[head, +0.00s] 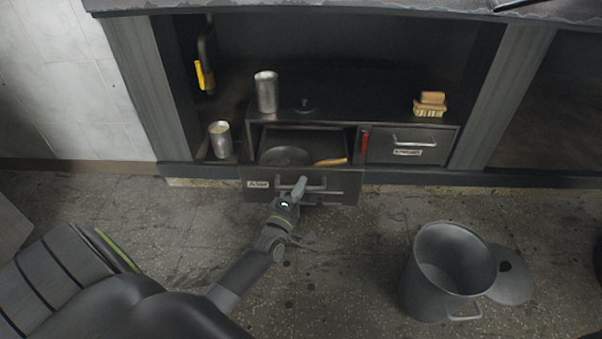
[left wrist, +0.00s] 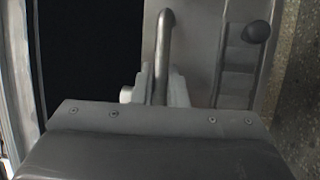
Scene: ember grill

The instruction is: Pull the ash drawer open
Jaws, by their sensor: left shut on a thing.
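The left drawer (head: 345,188) under the counter stands pulled out, with a pale label too small to read surely. A dark round object (head: 284,156) and a wooden-handled item (head: 331,162) lie inside it. My left gripper (head: 293,190) is at the drawer's front, shut on its bar handle (head: 317,188). In the left wrist view the handle (left wrist: 165,45) runs upright between the fingers of my left gripper (left wrist: 155,92), against the grey drawer front (left wrist: 202,40). The right drawer (head: 411,154) is closed, with its own handle and label. My right gripper is not in view.
The floor before the drawer is clear.

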